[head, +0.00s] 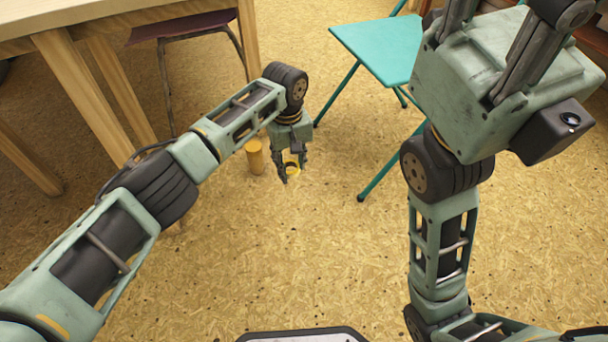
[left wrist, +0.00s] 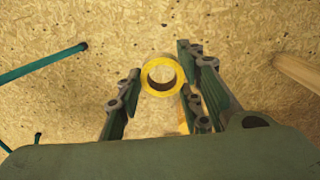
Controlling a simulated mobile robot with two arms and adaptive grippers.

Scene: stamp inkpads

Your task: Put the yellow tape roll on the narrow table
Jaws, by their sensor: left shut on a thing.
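The yellow tape roll (head: 292,168) is a small ring between the fingertips of my left gripper (head: 290,170), low over the floor. In the left wrist view the tape roll (left wrist: 148,84) shows as a ring with its hole facing the camera, and the left gripper's fingers (left wrist: 160,92) stand on either side of it. My left gripper is shut on it. My right gripper (head: 490,45) is partly in view at top right, its fingertips cut off by the frame edge. I cannot tell which table is the narrow one.
A wooden table (head: 70,12) stands at upper left, with a dark chair (head: 185,25) behind it. An orange cylinder (head: 256,156) stands on the floor beside my left gripper. A teal folding piece (head: 378,48) with thin legs stands at upper middle. The floor in front is clear.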

